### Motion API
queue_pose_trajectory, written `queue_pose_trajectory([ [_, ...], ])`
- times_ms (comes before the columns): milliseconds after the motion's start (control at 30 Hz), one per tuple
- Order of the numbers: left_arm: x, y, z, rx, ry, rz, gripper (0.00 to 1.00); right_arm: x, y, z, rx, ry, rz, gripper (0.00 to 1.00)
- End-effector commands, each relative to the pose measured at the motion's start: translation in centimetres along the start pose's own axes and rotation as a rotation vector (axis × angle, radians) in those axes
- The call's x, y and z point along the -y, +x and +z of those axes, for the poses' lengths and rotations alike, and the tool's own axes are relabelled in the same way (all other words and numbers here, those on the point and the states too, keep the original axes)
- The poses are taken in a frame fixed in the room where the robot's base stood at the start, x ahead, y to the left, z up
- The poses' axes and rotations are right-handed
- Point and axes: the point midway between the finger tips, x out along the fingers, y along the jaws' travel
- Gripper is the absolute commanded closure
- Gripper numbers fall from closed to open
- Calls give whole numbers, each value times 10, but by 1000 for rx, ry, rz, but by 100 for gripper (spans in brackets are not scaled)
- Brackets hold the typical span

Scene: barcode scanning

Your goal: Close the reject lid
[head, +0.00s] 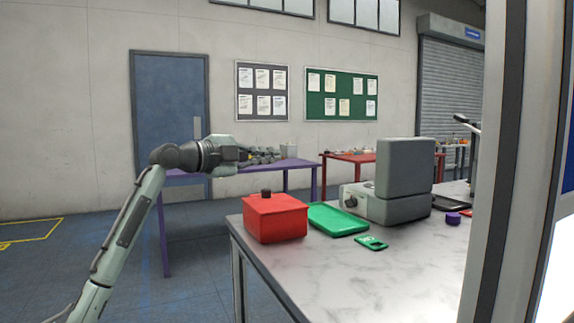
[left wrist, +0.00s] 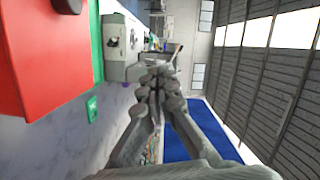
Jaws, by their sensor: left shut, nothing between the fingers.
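The red box (head: 275,222) stands at the near left corner of the marble-topped table. Its red lid (head: 275,203) with a black knob (head: 266,192) lies level on top and looks shut, with no gap visible. In the left wrist view part of the red box (left wrist: 40,55) fills the upper left. My left gripper (head: 275,155) is above and behind the box in the head view, apart from it. In the left wrist view its fingers (left wrist: 158,80) are together with nothing between them. My right gripper is not in view.
A green tray (head: 337,219) lies right of the box, with a small green tag (head: 371,243) in front. A grey machine (head: 392,195) stands behind them. A purple item (head: 452,218) is farther right. A pale post (head: 507,160) blocks the right side. The near tabletop is clear.

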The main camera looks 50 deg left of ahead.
Motion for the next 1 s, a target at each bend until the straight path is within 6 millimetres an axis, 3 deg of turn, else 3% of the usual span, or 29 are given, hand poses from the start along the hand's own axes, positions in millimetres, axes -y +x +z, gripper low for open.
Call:
queue_pose_trajectory([
  [133,-2,5,17,1,-141,36,100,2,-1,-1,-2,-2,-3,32],
  [300,-8,9,35,0,-162,41,100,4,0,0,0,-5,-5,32],
  [600,-25,17,65,-1,-440,111,100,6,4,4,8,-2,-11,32],
  [1000,-50,23,90,-1,-701,178,100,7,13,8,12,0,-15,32],
])
